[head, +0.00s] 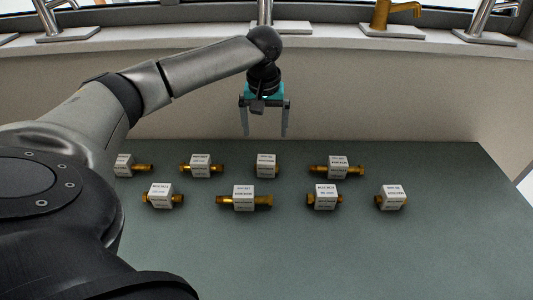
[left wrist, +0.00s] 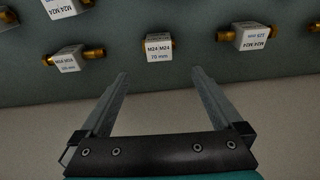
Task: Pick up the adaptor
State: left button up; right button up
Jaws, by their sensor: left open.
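Several brass adaptors with white label blocks lie in two rows on the grey-green table. In the back row, one short adaptor (head: 266,166) sits below my left gripper. It also shows in the left wrist view (left wrist: 158,48), beyond the fingertips and between their lines, with a label that appears to read "M24 M24 70 mm". Another back-row adaptor (head: 200,166) is to its left and a longer one (head: 337,167) to its right. My left gripper (head: 264,132) points down above the table's back edge, open and empty. My right gripper is out of view.
The front row holds more adaptors, including a long one (head: 245,198), a short one (head: 325,197) and one at the right end (head: 392,198). A pale wall and ledge with taps (head: 392,20) stand behind the table (head: 330,255). The table's front is clear.

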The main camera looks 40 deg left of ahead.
aim_at(266, 159)
pick_arm(q)
jog(key=f, duration=0.3)
jog(key=f+b, duration=0.1)
jog(key=f, duration=0.2)
jog(key=w+f, duration=0.1)
jog(key=f, duration=0.2)
jog(key=shift+a+b, duration=0.35)
jog(key=shift+b, duration=0.05)
jog(key=f, duration=0.1)
jog(key=f+b, duration=0.1)
jog(key=f, duration=0.3)
jog(key=shift+w+a+f, duration=0.1)
jog(key=shift+w+a, duration=0.05)
jog(key=shift+w, duration=0.15)
jog(key=c, duration=1.2)
